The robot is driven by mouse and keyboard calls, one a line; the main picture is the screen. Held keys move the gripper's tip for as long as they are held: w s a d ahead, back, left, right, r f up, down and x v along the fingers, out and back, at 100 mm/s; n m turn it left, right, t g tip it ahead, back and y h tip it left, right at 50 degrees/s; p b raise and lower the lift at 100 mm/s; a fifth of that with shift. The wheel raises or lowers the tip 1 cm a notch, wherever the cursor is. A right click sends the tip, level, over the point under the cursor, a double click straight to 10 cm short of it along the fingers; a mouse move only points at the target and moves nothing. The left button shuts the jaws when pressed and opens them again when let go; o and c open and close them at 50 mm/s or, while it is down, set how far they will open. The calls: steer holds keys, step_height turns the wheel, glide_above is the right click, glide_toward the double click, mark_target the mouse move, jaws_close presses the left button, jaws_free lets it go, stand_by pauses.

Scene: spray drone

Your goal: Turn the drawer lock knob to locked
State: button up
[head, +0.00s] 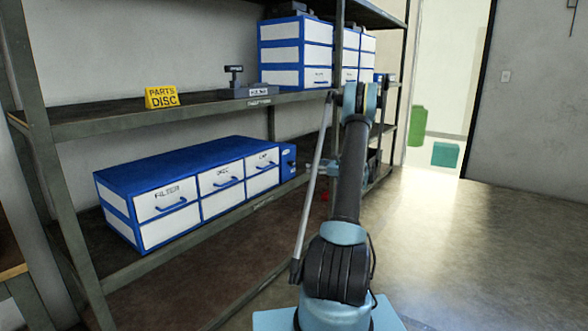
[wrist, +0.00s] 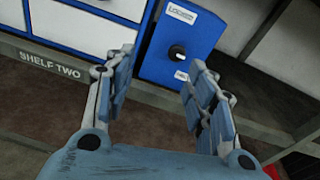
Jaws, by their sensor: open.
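The drawer lock knob (wrist: 177,52) is a small dark round knob on the blue end panel (wrist: 200,35) of the drawer cabinet. In the wrist view it sits between a white label above and a smaller white label below, whose words are too small to read. My gripper (wrist: 158,82) is open and empty. Its two fingers point up toward the panel, with the knob beyond the gap between the tips and not touched.
The shelf edge marked SHELF TWO (wrist: 48,58) runs below the cabinet. A shelf upright (head: 50,150) stands at the left. Blue and white boxes (head: 296,52) and a yellow parts sign (head: 161,96) are on the shelf above. The floor at right (head: 490,250) is clear.

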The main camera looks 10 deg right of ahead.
mark_target(293, 164)
steer(key=w+d+f+m+t, duration=0.1)
steer(key=w+d+f+m, duration=0.1)
steer(key=d+f, duration=0.2)
steer(key=shift+y, duration=0.3)
steer(key=x, duration=1.7)
steer(key=shift+a+r, duration=0.15)
steer(key=shift+r, duration=0.15)
steer(key=c, duration=1.1)
